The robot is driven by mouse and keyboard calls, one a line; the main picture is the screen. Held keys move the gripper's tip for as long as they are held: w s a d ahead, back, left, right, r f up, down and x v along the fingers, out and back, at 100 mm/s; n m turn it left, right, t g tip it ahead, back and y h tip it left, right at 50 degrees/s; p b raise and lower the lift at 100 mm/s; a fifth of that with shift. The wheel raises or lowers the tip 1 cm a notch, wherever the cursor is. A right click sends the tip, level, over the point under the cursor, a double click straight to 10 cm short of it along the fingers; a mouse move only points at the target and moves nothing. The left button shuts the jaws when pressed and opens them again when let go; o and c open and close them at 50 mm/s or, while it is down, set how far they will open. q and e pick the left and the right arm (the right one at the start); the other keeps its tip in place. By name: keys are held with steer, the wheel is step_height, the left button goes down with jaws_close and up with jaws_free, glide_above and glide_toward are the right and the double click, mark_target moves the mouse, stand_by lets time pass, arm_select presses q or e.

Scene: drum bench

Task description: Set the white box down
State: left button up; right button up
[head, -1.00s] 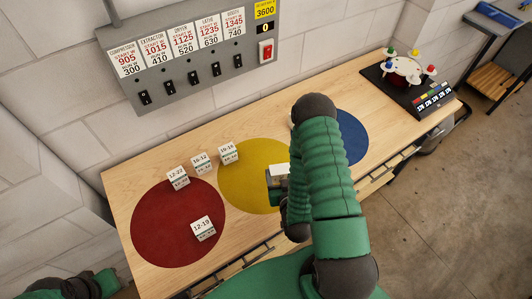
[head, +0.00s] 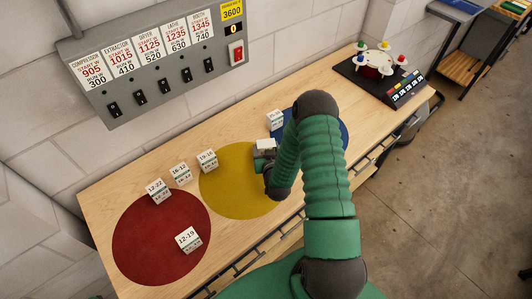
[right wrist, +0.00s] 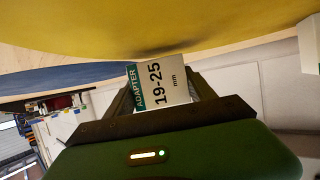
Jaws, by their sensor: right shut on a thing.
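My right gripper (head: 264,153) is shut on a white box (head: 266,144) over the right part of the yellow disc (head: 222,188). In the right wrist view the white box (right wrist: 165,84) sits between the two fingers, its label reading "ADAPTER 19-25 mm" with a green band. The yellow disc (right wrist: 170,25) fills the top of that view. I cannot tell whether the box touches the disc. My left gripper is not in view.
Several other white boxes stand on the bench: one on the red disc (head: 150,245), some along the back, and one (head: 275,119) by the blue disc (head: 338,132). A carousel (head: 380,62) stands far right. A switch panel (head: 160,60) hangs behind. The yellow disc's left part is clear.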

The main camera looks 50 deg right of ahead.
steer(key=shift+w+d+f, duration=0.1)
steer(key=shift+d+f, duration=0.1)
steer(key=shift+f, duration=0.4)
steer(key=o, duration=1.6)
steer(key=shift+d, duration=0.1)
